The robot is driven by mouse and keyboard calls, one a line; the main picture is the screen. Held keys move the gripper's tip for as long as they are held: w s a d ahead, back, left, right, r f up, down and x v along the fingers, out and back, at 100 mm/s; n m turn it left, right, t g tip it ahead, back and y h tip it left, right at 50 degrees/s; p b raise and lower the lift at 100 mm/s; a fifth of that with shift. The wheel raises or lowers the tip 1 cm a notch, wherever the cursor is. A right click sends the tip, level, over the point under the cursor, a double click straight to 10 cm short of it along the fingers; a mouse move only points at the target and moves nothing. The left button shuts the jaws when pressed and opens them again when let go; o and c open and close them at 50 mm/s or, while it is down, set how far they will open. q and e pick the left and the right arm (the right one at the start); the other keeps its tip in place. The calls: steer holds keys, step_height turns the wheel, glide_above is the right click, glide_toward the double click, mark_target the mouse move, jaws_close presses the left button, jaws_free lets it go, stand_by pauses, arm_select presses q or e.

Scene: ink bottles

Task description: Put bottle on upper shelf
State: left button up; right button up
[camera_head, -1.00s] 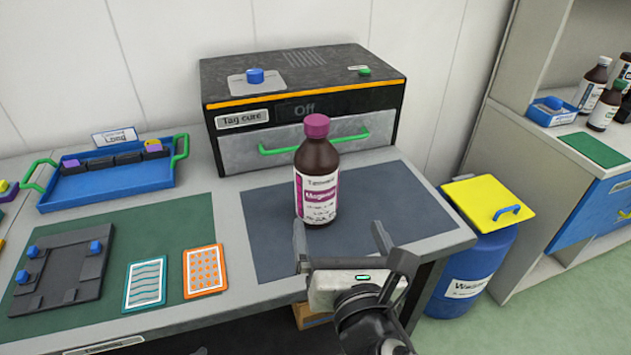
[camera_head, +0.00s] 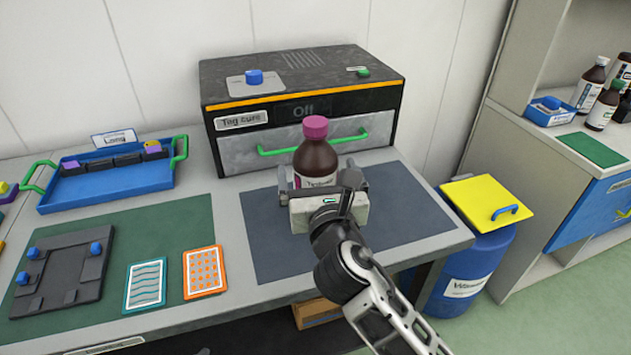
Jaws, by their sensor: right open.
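A brown bottle (camera_head: 316,160) with a magenta cap and a white and magenta label stands upright on the dark blue mat (camera_head: 270,245) on the workbench. My right gripper (camera_head: 318,180) is open at the bottle, its two fingers on the left and right sides of the body. The gripper's palm and wrist hide the bottle's lower part. I cannot tell whether the fingers touch it. An open shelf unit (camera_head: 520,65) with several brown bottles (camera_head: 604,105) stands at the right; its upper part is cut off. My left gripper is not in view.
A black oven-like box (camera_head: 300,80) with a green-handled drawer stands just behind the bottle. A blue tray (camera_head: 105,190), a black plate (camera_head: 65,268) and two cards (camera_head: 145,284) lie at the left. A blue barrel (camera_head: 470,275) with a yellow lid stands right of the bench.

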steer(key=w, duration=0.3)
steer(key=shift+w+a, duration=0.25)
steer(key=shift+a, duration=0.05)
steer(key=shift+c, duration=0.4)
steer(key=c, duration=1.4)
steer(key=shift+r, duration=0.15)
